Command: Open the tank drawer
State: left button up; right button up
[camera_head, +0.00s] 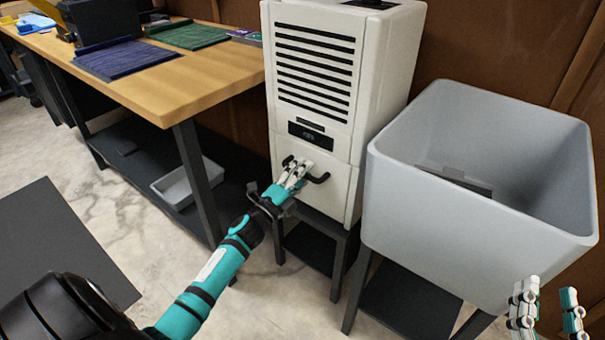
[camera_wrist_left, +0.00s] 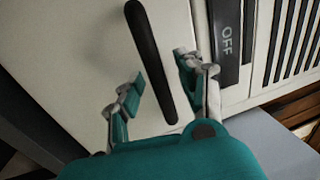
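The white dehumidifier-like unit (camera_head: 315,65) has a tank drawer (camera_head: 338,203) as its lower front, which looks flush with the body. A black bar handle (camera_head: 321,179) is on the drawer front. In the left wrist view the handle (camera_wrist_left: 150,60) runs between the two fingers of my left gripper (camera_wrist_left: 161,75). The fingers are apart, with gaps visible on both sides of the bar. In the head view my left gripper (camera_head: 297,172) is at the handle and hides its middle. My right gripper (camera_head: 548,298) is open and empty at the bottom right.
A grey open tub (camera_head: 450,210) on dark legs stands right of the unit, close to my right gripper. A wooden workbench (camera_head: 190,85) with mats is at the left, with a grey tray (camera_head: 170,187) on its lower shelf. The floor in front is clear.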

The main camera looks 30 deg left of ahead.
pick_arm(q)
grip_shut()
jog(key=shift+s+f, duration=0.1)
dwell(0.4)
